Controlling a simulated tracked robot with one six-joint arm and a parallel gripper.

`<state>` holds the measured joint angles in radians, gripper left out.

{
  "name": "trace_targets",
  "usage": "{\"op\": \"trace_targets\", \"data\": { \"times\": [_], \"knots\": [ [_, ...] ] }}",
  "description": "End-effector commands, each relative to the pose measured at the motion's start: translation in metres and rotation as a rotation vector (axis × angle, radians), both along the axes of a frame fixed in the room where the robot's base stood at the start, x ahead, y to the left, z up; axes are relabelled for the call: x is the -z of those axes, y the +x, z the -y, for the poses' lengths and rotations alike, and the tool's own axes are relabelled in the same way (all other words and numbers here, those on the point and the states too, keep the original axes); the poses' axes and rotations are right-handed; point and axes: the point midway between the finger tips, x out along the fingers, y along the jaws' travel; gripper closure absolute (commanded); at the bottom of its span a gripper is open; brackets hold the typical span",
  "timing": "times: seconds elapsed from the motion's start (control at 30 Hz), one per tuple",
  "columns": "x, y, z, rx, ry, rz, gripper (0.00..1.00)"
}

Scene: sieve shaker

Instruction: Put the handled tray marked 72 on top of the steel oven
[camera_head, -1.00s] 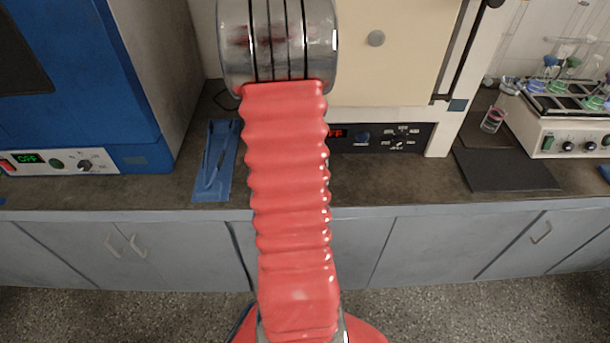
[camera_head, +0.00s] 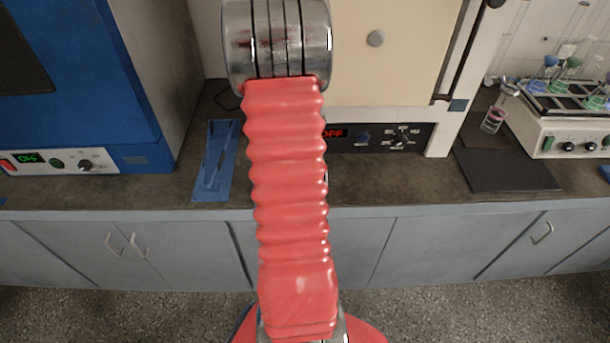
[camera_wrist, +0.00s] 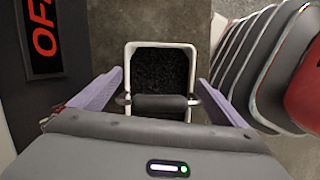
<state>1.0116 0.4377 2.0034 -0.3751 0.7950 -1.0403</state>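In the wrist view a tray (camera_wrist: 132,52) with a white rim and a black, grainy inside lies below my gripper (camera_wrist: 161,78). A dark grey handle bar (camera_wrist: 160,105) with metal ends crosses its near side. My lavender fingers stand wide apart, one at each end of the bar. I cannot tell whether they press on it. No number shows on the tray. In the head view my red arm hides the gripper and tray. Behind the arm stands an oven with a cream door (camera_head: 385,60) and a panel (camera_head: 380,138) reading OFF; its top is out of view.
A blue appliance (camera_head: 80,60) stands at the left. A blue holder (camera_head: 216,160) lies on the dark counter (camera_head: 400,185). At the right are a dark mat (camera_head: 505,170), a small beaker (camera_head: 493,120) and a white device (camera_head: 560,130) holding flasks.

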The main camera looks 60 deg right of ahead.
Motion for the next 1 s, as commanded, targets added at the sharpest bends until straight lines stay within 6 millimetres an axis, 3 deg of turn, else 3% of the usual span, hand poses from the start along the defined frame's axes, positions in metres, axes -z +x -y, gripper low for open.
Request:
{"op": "trace_targets", "data": {
  "times": [0.47, 1.0],
  "knots": [
    [-0.009, 0.003, 0.0, 0.0, -0.003, 0.002, 0.0],
    [-0.091, 0.025, -0.008, -0.002, -0.004, 0.002, 0.0]
  ]
}}
